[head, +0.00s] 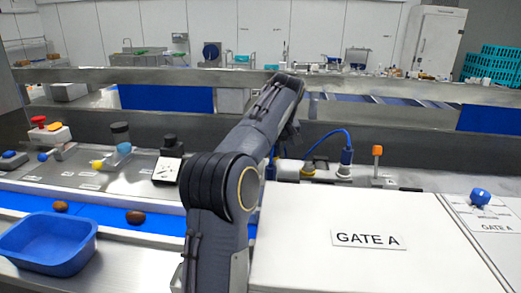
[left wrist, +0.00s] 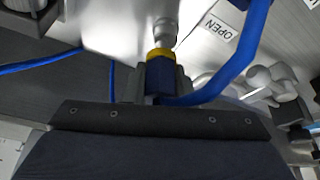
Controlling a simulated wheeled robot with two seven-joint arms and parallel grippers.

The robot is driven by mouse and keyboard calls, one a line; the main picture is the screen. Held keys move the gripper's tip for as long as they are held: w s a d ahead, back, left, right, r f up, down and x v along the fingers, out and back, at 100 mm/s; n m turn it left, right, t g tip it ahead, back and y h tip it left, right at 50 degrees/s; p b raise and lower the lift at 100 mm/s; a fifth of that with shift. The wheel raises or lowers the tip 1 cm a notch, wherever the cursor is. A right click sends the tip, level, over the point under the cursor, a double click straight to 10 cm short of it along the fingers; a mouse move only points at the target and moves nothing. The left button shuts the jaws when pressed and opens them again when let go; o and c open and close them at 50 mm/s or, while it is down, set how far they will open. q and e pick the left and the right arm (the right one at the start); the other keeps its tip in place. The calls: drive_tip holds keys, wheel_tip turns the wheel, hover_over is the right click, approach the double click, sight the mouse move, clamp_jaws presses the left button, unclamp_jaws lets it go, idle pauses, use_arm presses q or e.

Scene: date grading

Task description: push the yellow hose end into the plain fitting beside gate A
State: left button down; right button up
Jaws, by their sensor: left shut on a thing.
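My left gripper (left wrist: 160,82) is shut on the dark blue body of the yellow hose end (left wrist: 160,54), whose yellow collar points away from me in the left wrist view. A pale metal fitting (left wrist: 163,31) is in line just beyond the collar. They look touching or nearly so; I cannot tell how deep the end sits. In the head view my left arm hides the gripper and the held end. The GATE A label (head: 367,240) is on a white cover (head: 300,225) right of my arm. My right gripper is in neither view.
A blue hose (head: 325,136) arches to a blue plug (head: 346,156) on the rear ledge, near an orange-topped post (head: 377,151). A blue tub (head: 48,243) and brown dates (head: 135,217) are at left.

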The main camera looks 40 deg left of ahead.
sight(275, 159)
use_arm(q)
drive_tip(key=shift+w+d+f+b, duration=0.1)
drive_tip(key=shift+w+f+b, duration=0.1)
drive_tip(key=shift+f, duration=0.2)
drive_tip(key=shift+w+d+f+b, duration=0.1)
drive_tip(key=shift+f+b, duration=0.1)
drive_tip(key=shift+f, duration=0.15)
drive_tip(key=shift+s+d+f+b, duration=0.1)
drive_tip(key=shift+s+f+b, duration=0.05)
drive_tip(key=shift+f+b, duration=0.25)
drive_tip(key=shift+s+d+f+b, duration=0.1)
drive_tip(key=shift+f+b, duration=0.15)
drive_tip(key=shift+f, duration=0.25)
idle(0.7)
drive_tip(key=c, duration=1.9)
unclamp_jaws()
drive_tip(key=o, duration=1.1)
drive_tip(key=shift+a+r, duration=0.1)
drive_tip(key=shift+o, duration=0.2)
drive_tip(key=shift+r, duration=0.1)
